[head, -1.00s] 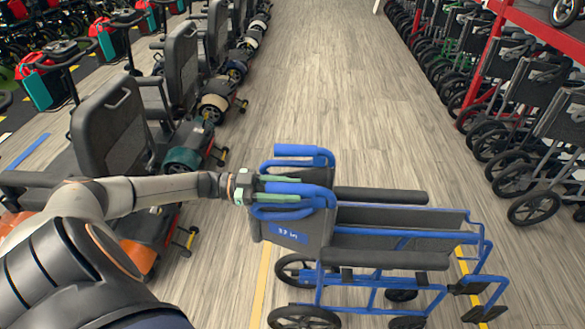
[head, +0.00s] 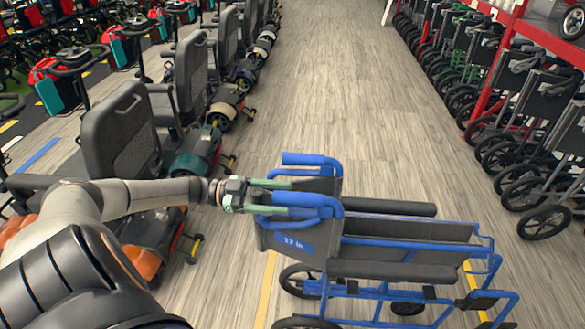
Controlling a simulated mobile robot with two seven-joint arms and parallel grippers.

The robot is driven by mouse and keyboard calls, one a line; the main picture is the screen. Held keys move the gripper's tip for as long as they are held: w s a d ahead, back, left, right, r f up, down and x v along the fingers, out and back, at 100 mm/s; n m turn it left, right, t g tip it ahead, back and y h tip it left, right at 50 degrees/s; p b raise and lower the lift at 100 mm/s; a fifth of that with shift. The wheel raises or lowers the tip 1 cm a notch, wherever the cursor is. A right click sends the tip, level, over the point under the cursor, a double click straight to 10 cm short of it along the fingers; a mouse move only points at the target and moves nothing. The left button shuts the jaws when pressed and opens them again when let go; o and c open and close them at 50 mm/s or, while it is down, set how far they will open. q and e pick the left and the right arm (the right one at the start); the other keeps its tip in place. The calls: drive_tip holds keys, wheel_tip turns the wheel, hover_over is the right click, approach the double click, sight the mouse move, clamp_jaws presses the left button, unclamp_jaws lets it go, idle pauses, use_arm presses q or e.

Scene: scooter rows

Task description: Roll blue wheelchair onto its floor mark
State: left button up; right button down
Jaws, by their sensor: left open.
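The blue wheelchair (head: 390,251) stands at the lower right of the head view, with a blue frame, black armrests and seat, and its back toward my arm. Its blue push handles (head: 312,160) are at the upper left of the chair. My left gripper (head: 282,197) is at the handles with its green fingers apart, one finger on either side of the near handle region. Whether the fingers touch the handle I cannot tell. Yellow floor lines (head: 265,290) show beside and under the chair. My right gripper is not in view.
A row of scooters with black seats (head: 120,140) stands on the left, close to my arm. Folded wheelchairs (head: 535,150) line the right side by a red rack (head: 490,80). The wooden aisle floor (head: 330,80) between them is clear.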

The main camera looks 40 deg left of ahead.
use_arm(q)
drive_tip(key=b+v, duration=0.1)
drive_tip(key=v, duration=0.7)
drive_tip(key=shift+a, duration=0.15)
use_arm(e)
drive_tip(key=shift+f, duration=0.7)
use_arm(q)
drive_tip(key=shift+s, duration=0.2)
